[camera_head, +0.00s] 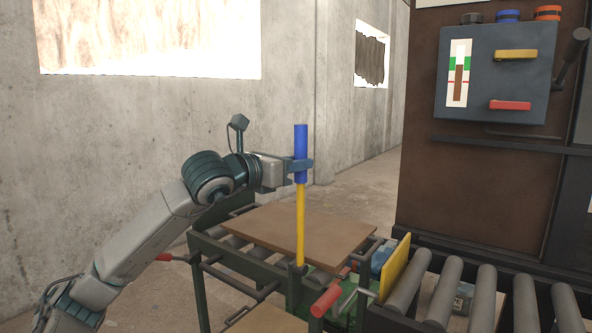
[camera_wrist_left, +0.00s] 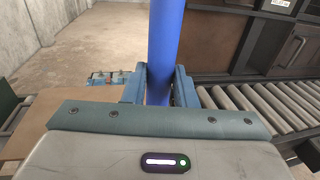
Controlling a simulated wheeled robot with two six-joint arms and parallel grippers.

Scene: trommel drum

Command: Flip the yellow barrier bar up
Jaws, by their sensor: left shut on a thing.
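The yellow barrier bar (camera_head: 300,225) stands upright in the head view, its foot at a dark pivot by the roller table's near right corner. Its upper end is a blue grip sleeve (camera_head: 301,141). My left gripper (camera_head: 301,165) is shut on the lower part of this blue sleeve. In the left wrist view the blue sleeve (camera_wrist_left: 166,50) runs upright between the two fingers of my left gripper (camera_wrist_left: 160,88). The yellow part is hidden in that view. My right gripper is in neither view.
A brown board (camera_head: 270,228) lies on the green roller table (camera_head: 205,244) behind the bar. A red handle (camera_head: 326,300) and a yellow plate (camera_head: 396,268) are right of the bar's foot. A roller conveyor (camera_head: 440,290) and a control box (camera_head: 497,75) are at the right.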

